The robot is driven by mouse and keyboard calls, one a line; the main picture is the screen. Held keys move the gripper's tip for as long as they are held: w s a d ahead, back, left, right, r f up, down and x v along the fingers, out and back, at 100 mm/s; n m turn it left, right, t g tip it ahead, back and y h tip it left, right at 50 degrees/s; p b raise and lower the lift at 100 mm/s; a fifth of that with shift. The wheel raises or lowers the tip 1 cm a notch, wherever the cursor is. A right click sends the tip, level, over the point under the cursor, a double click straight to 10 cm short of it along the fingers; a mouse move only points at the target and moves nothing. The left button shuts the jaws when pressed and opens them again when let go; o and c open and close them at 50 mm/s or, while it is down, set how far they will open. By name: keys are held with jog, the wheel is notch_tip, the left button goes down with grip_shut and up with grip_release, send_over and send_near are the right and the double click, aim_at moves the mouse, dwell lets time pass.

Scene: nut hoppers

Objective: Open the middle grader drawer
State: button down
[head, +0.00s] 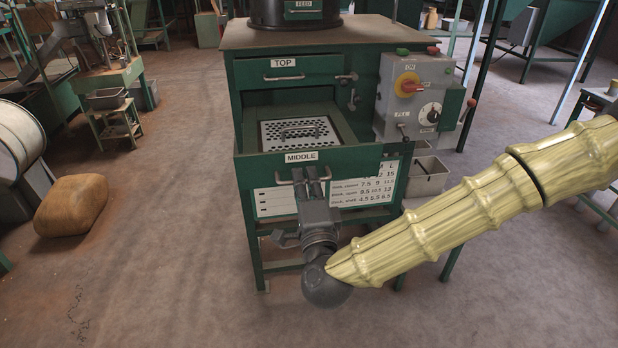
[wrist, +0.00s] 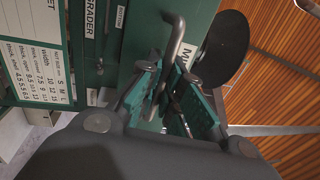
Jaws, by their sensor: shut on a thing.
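The green grader cabinet (head: 243,210) stands in the centre of the head view. Its middle drawer (head: 350,160), labelled MIDDLE, is pulled out toward me, and a perforated metal screen (head: 292,133) shows inside it. My gripper (head: 312,180) is at the drawer front, shut on the bar handle (head: 285,182) just below the label. In the wrist view the metal handle (wrist: 174,48) runs between the green finger pads of my gripper (wrist: 168,100). The top drawer (head: 325,68), labelled TOP, is closed above.
A grey control box (head: 418,90) with a red and yellow switch is on the cabinet's right side. A tan sack (head: 85,205) lies on the floor at left. The floor in front is clear.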

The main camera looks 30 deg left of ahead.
jog(key=shift+s, duration=0.1)
jog(key=c, duration=1.6)
grip_release()
jog(key=shift+s+d, duration=0.1)
jog(key=v, duration=1.1)
jog(key=shift+s+d, duration=0.15)
jog(key=shift+s, duration=0.15)
jog(key=shift+f, duration=0.1)
